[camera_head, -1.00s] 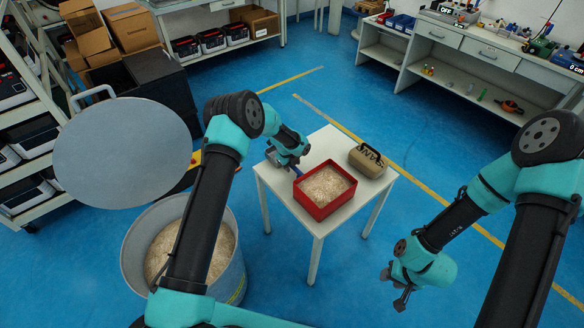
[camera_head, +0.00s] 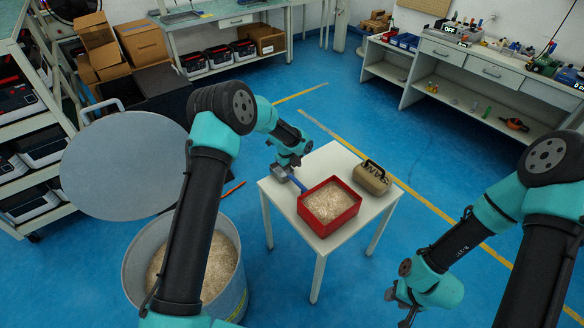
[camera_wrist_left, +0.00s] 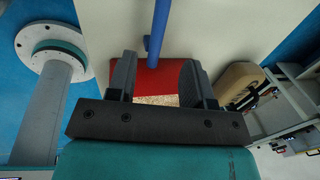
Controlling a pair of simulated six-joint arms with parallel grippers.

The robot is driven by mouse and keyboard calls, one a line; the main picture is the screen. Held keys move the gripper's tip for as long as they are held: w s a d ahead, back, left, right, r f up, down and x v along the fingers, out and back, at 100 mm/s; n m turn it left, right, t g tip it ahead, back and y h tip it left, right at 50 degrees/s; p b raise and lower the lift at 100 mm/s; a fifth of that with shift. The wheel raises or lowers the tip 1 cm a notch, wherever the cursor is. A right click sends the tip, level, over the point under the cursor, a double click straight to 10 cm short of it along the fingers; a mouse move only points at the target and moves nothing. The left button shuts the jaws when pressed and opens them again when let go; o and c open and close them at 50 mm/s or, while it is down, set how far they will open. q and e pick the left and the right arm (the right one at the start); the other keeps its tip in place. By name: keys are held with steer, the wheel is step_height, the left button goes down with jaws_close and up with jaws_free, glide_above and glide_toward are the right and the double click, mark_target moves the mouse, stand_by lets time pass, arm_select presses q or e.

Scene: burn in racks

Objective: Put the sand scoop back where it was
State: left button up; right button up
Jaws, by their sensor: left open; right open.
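The sand scoop shows as a blue handle (camera_head: 298,183) at the left edge of the red box (camera_head: 356,205) on the white table; its scoop end is not clear to me. In the left wrist view the blue handle (camera_wrist_left: 158,28) runs down from the top edge to the red box (camera_wrist_left: 150,78), close to the left finger. My left gripper (camera_head: 284,174) is open beside the handle, above the table's left part; its fingers (camera_wrist_left: 158,80) stand apart in the left wrist view. My right gripper (camera_head: 398,304) is open and empty, low at the right, away from the table.
The red box holds pale sand.

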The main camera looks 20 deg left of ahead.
stand_by(0.3)
arm_select(q)
steer(key=s+f+n, duration=0.1)
steer(key=s+n, duration=0.1)
steer(key=s, duration=0.1)
steer(key=s+f+n+h, duration=0.1)
steer(key=s+f+n, duration=0.1)
steer(key=s, duration=0.1)
steer(key=s+f+n, duration=0.2)
steer(key=s, duration=0.1)
steer(key=shift+s+f+n+g, duration=0.2)
steer(key=shift+n+g, duration=0.1)
steer(key=shift+n, duration=0.1)
steer(key=s+a+f+n+h, duration=0.1)
steer(key=s+a+f+n, duration=0.1)
steer(key=s+n, duration=1.8)
steer(key=s, duration=0.9)
steer(key=shift+a+f+n, duration=0.15)
steer(key=shift+f+n, duration=0.05)
steer(key=shift+n, duration=0.1)
steer(key=shift+c, duration=0.4)
